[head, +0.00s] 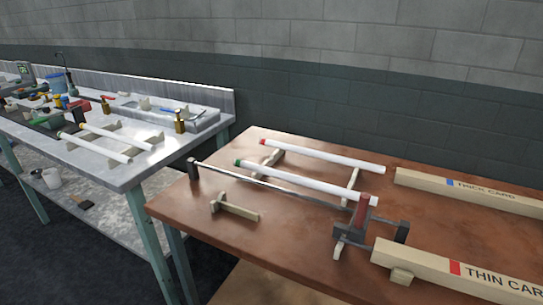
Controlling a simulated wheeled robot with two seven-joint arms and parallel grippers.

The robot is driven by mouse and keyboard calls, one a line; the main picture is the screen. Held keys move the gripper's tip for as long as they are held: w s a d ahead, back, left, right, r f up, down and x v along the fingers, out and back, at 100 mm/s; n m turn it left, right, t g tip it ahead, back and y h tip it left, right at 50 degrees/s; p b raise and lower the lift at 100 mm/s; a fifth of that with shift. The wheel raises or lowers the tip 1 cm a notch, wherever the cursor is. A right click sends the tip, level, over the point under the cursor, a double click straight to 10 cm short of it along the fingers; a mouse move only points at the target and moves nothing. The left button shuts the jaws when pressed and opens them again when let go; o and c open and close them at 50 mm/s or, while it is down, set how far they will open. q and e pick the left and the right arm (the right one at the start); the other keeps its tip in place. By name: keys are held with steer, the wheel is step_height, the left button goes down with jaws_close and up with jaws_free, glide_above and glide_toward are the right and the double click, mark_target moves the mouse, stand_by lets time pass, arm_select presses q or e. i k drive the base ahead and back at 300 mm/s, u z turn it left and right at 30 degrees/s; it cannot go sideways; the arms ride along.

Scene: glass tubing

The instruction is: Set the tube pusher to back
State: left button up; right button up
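What looks like the tube pusher is a long thin metal rod (270,184) with a dark block (193,169) at its left end, on the brown table (285,235). Its right end reaches a dark metal bracket (352,238) with a red upright piece (361,212) and a black block (402,232). A white tube with a green end (300,181) lies just behind the rod, its right end close to the red piece. A second white tube with a red end (320,156) lies farther back. Neither of my grippers is in view.
Wooden supports (235,207) stand under and beside the tubes. Two long boxes, THICK CARD (430,185) and THIN CARD (430,268), lie at the right. A cluttered metal bench (125,165) stands at the left. The table's front left is mostly clear.

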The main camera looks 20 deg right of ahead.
mark_target(355, 232)
steer(key=z, duration=1.25)
steer(key=k, duration=1.25)
steer(key=u, duration=0.85)
steer(key=i, duration=1.5)
steer(key=z, duration=0.7)
